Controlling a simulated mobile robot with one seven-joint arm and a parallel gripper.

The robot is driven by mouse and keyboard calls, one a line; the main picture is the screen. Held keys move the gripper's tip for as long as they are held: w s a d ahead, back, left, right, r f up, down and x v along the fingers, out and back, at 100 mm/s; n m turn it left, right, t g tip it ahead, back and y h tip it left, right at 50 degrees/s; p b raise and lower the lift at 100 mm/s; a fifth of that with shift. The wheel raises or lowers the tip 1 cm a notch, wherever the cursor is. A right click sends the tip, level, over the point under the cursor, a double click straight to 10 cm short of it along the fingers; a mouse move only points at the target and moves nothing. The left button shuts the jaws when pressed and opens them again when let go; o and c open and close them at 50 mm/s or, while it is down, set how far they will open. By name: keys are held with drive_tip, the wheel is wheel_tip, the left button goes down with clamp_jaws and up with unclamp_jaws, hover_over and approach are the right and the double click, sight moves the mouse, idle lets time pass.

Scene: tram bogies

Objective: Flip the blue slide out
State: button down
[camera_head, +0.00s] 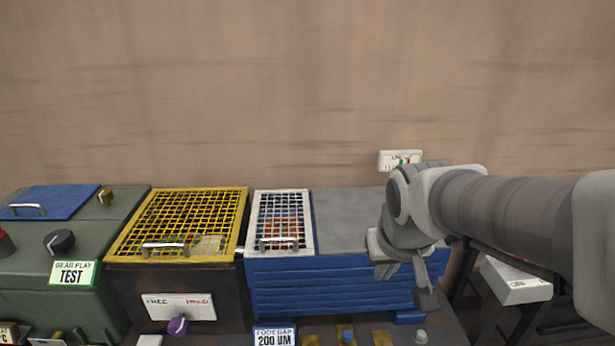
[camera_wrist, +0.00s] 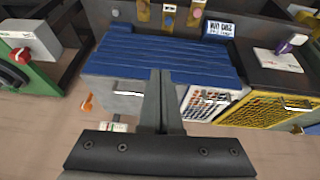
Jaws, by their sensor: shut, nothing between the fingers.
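A small blue piece on a brass fitting, which looks like the blue slide (camera_head: 346,336), is at the bottom edge of the head view, below the blue slatted panel. It also shows at the top of the wrist view (camera_wrist: 168,20), between brass fittings. Its exact position on the fitting is too small to tell. My gripper (camera_head: 426,300) is shut and empty. It hangs in front of the right end of the slatted panel, up and to the right of the blue piece. In the wrist view its closed fingers (camera_wrist: 160,98) point toward the slats, apart from the blue piece.
The blue slatted panel (camera_head: 330,285) has a "FOOT GAP 200 UM" label (camera_head: 274,336) below it. A grey knob (camera_head: 420,337) is right of the brass fittings. A white mesh lid (camera_head: 307,220) and yellow mesh lid (camera_head: 240,225) are left. A white box (camera_head: 515,283) stands right.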

drive_tip(key=w+f+b, duration=0.5)
drive_tip(key=w+f, duration=0.1)
drive_tip(key=f, duration=0.8)
drive_tip(key=w+f+g+b, duration=0.1)
drive_tip(key=w+f+b, duration=0.4)
drive_tip(key=f, duration=0.9)
drive_tip(key=shift+w+a+y+b, duration=0.15)
drive_tip(key=shift+w+y+b, duration=0.2)
drive_tip(key=shift+w, duration=0.65)
drive_tip(key=shift+f, duration=0.1)
drive_tip(key=b, duration=0.4)
hover_over(349, 324)
drive_tip(key=s+a, duration=0.1)
drive_tip(key=s, duration=0.2)
wheel_tip(349, 324, down, 9)
drive_tip(key=shift+a+f, duration=0.1)
drive_tip(key=shift+f, duration=0.05)
drive_tip(key=shift+s, duration=0.15)
